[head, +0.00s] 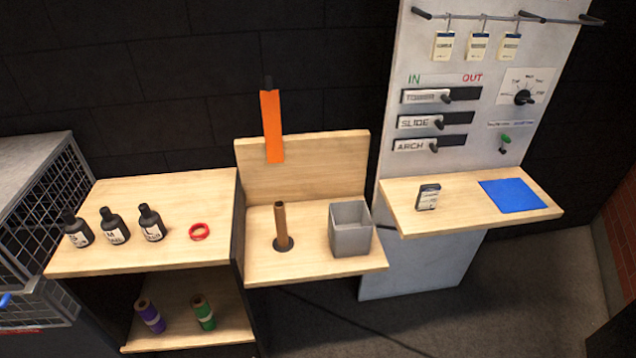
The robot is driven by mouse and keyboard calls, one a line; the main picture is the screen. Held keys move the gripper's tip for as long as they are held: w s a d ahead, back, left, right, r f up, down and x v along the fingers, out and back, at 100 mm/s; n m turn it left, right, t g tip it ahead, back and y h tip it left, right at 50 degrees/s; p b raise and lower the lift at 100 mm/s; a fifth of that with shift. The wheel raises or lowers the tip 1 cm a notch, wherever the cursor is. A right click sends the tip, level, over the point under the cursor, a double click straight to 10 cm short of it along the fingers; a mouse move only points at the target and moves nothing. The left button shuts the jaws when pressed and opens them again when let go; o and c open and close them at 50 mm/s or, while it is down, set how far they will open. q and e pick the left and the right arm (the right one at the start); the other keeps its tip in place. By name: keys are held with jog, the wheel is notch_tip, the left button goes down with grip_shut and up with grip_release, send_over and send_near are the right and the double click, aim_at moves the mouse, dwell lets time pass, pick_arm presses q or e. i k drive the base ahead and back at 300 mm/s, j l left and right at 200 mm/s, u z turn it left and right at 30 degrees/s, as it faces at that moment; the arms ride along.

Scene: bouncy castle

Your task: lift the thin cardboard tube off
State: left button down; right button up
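The thin cardboard tube (281,224) is brown and stands upright on the middle wooden shelf (310,262). Its foot is at a dark round base (283,244) on that shelf; whether it sits in it or around a peg I cannot tell. An orange strip (272,126) hangs behind and above the tube, in front of the shelf's back board. Neither of my grippers shows in the head view; a small blue bit at the left edge is too small to identify.
A grey open bin (350,230) stands right of the tube. On the left table (190,254) are three black bottles (114,227) and a red ring (200,231). Purple (150,316) and green (203,312) rolls stand below. The right shelf holds a small device (427,197) and blue mat (513,196).

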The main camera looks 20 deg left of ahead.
aim_at(280, 217)
jog(key=i+l+u, duration=0.15)
jog(key=u, duration=0.3)
jog(key=i+l+u, duration=0.2)
jog(key=u, duration=0.25)
jog(key=i+l+u, duration=0.1)
jog(key=l, duration=0.2)
jog(key=i+l+u, duration=0.1)
jog(key=l, duration=0.25)
jog(key=i+l+u, duration=0.1)
jog(key=i+l, duration=0.15)
jog(key=l, duration=0.1)
